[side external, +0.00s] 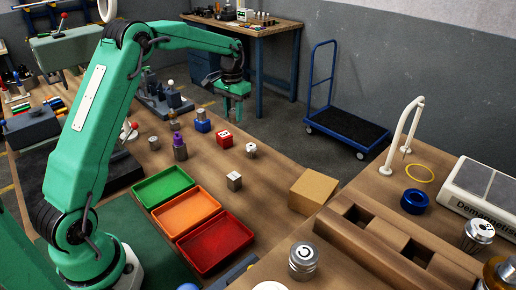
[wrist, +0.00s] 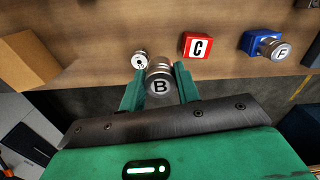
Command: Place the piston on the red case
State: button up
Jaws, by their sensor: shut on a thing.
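My gripper (side external: 235,104) is raised at the far side of the bench in the side view. In the wrist view its two green fingers (wrist: 159,76) are shut on a metal piston marked B (wrist: 160,87). The held piston is hard to make out in the side view. The red case (side external: 224,139) stands on the bench, apart from my gripper. In the wrist view the red case (wrist: 196,45) carries a white C label and lies beyond the fingers, right of the held piston. Nothing is visible on top of it.
A blue case (side external: 202,126) with a piston marked F (wrist: 274,49) on it stands beside the red case. Green (side external: 137,190), orange and red trays line the near side.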

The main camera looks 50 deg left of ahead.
send_over(224, 134)
notch_tip(224, 134, down, 4)
jog(key=shift+f, duration=2.2)
jog(key=shift+f, duration=0.15)
jog(key=o, duration=1)
notch_tip(224, 134, up, 12)
jog(key=shift+r, duration=0.15)
jog(key=shift+d, duration=0.1)
